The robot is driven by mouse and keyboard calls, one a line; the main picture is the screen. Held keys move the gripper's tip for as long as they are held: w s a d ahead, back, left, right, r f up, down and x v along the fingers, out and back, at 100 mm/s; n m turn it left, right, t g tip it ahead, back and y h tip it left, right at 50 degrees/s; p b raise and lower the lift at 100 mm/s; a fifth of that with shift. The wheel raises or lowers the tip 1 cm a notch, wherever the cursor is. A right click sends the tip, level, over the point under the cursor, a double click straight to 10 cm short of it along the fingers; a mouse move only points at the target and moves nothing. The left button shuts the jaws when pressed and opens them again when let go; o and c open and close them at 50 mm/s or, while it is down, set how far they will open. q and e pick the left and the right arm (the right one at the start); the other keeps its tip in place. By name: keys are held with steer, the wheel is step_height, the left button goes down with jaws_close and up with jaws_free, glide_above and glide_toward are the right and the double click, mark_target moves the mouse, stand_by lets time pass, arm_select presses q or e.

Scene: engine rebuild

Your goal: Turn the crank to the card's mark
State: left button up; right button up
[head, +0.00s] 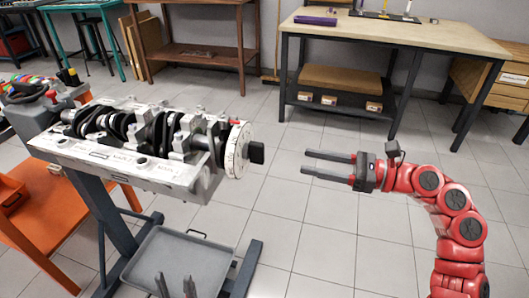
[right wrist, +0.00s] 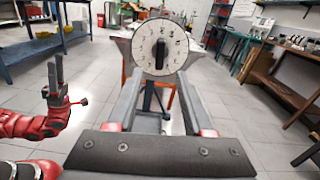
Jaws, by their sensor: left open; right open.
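The crank's white numbered disc (head: 237,150) stands upright at the right end of the engine block (head: 130,172). A black handle (head: 257,153) sticks out from its middle. In the right wrist view the disc (right wrist: 160,47) faces me, and the black handle (right wrist: 160,56) looks tilted slightly off vertical. My right gripper (head: 305,162) is open and empty, right of the handle and apart from it, its fingers pointing at the disc. My left gripper (head: 173,280) is open and empty, low in front of the grey tray. I cannot make out the card.
A small red pointer (head: 234,122) sits by the disc's top edge. A grey tray (head: 180,262) is below the block on its stand. An orange table (head: 45,225) is at left. A wooden workbench (head: 400,35) stands behind. The floor between is clear.

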mark_target(264, 152)
steer(key=x, duration=1.1)
steer(key=shift+w+a+b, duration=0.15)
steer(key=shift+a+b, duration=0.1)
steer(key=shift+b, duration=0.05)
jaws_close()
